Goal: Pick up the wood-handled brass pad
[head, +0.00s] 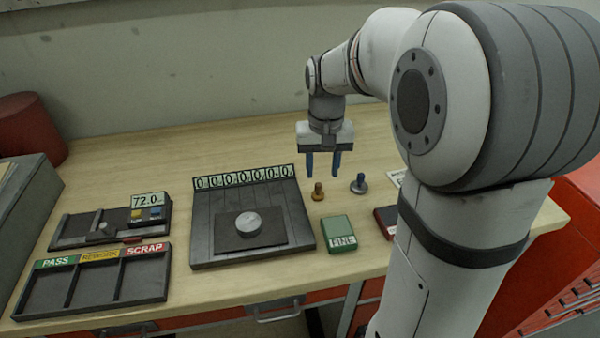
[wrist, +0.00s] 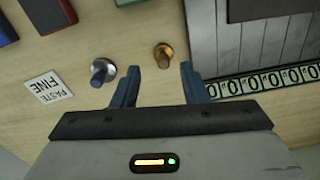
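The brass pad (head: 317,192) with a brown wood handle stands upright on the wooden bench, right of the black plate with the digit strip. In the wrist view the brass pad (wrist: 163,52) shows just beyond the gap between the fingertips. My gripper (head: 322,175) points down with its two blue fingers apart and nothing between them. It is above and behind the pad, not touching it; the gripper (wrist: 159,67) also shows in the wrist view.
A steel pad with a blue handle (head: 359,185) stands close to the right. A green box (head: 338,234) and a dark red box (head: 386,221) lie in front. The black plate (head: 203,242) with a grey disc is at the left. Bare bench lies behind.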

